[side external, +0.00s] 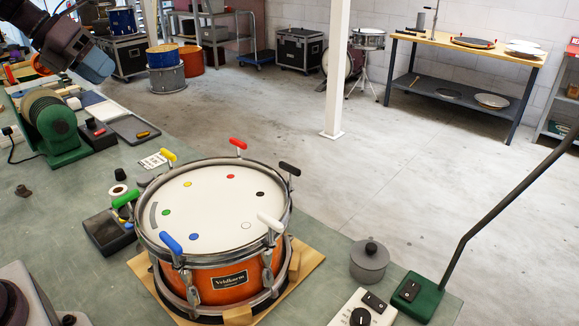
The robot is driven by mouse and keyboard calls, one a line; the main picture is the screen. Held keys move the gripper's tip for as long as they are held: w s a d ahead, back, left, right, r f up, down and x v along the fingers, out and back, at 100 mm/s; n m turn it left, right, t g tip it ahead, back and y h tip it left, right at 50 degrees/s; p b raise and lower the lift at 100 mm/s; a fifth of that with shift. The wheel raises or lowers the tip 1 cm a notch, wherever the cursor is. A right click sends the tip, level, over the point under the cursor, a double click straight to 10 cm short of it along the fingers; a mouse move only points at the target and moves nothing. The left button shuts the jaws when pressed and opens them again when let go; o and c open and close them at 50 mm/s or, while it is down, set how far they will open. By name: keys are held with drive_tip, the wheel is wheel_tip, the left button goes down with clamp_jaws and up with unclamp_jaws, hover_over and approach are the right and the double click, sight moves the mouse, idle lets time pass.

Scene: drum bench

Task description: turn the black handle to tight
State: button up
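The black handle (289,168) stands at the right back of the drum's rim, on a metal stem. It points outward to the right, and nothing touches it. The drum (215,265) has an orange shell, a metal hoop and a white head (205,212) with coloured dots; a black dot (260,194) lies near the black handle. How tight the handle is cannot be read from this view. Part of my arm shows at the top left, far from the drum. My gripper's fingers are not visible.
Other handles on the rim are red (237,144), yellow (167,155), green (125,199), blue (171,243) and white (270,222). A grey lidded pot (369,262) and a green lamp base (415,297) with a slanting arm stand to the right. A green machine (50,128) stands left.

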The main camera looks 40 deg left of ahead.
drive_tip(key=w+d+m+g, duration=0.4)
drive_tip(key=w+d+m, duration=0.2)
drive_tip(key=w+m, duration=0.15)
drive_tip(key=m+g+y, duration=0.3)
drive_tip(key=m+y, duration=0.1)
drive_tip(key=m, duration=0.9)
approach(289, 165)
wheel_tip(289, 165, down, 11)
drive_tip(key=shift+w+a+r, duration=0.1)
drive_tip(key=shift+w+r, duration=0.05)
drive_tip(key=shift+r, duration=0.05)
clamp_jaws()
